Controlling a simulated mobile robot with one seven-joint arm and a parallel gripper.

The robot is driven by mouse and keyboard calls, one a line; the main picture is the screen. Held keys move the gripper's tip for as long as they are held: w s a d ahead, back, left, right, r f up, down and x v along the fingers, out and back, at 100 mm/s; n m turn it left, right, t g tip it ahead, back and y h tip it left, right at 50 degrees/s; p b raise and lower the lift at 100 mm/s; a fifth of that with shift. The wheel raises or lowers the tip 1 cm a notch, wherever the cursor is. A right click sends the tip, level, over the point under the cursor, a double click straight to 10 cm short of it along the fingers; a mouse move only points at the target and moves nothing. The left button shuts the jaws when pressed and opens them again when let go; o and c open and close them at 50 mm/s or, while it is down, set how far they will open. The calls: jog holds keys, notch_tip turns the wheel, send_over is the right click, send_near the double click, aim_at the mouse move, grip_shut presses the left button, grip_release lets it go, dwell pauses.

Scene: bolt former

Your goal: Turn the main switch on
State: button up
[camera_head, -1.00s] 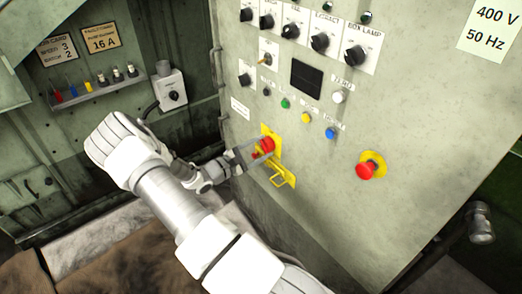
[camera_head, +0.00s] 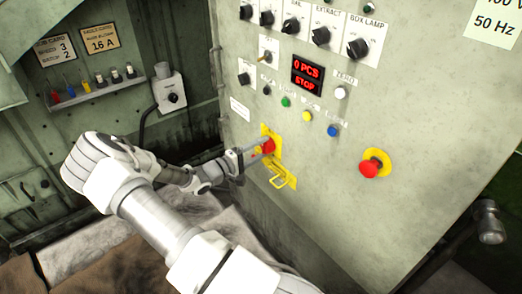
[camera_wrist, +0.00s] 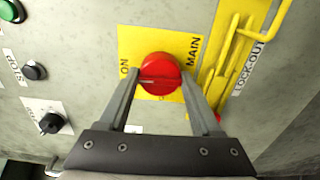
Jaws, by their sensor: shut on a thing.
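The main switch is a red round knob (camera_wrist: 160,72) on a yellow plate (camera_wrist: 128,44) marked MAIN and ON in the wrist view. In the head view the red knob (camera_head: 268,146) sits on the grey panel's lower left. My gripper (camera_wrist: 160,88) has one finger on each side of the knob and is shut on it. In the head view my gripper (camera_head: 262,149) reaches the knob from the left and partly hides it. The panel display (camera_head: 307,75) is lit red and reads 0 PCS and STOP.
A yellow lock-out bracket (camera_head: 280,176) sits just below and right of the knob. A red emergency button (camera_head: 369,168) is further right. Coloured buttons, such as the blue one (camera_head: 333,131), and black knobs are above. A shelf (camera_head: 97,92) stands left.

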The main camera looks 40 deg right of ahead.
dwell(0.4)
jog(key=o, duration=1.4)
jog(key=shift+c, duration=0.2)
jog(key=w+a+p, duration=0.2)
jog(key=a+p, duration=0.1)
jog(key=a, duration=1.4)
jog(key=shift+a, duration=0.2)
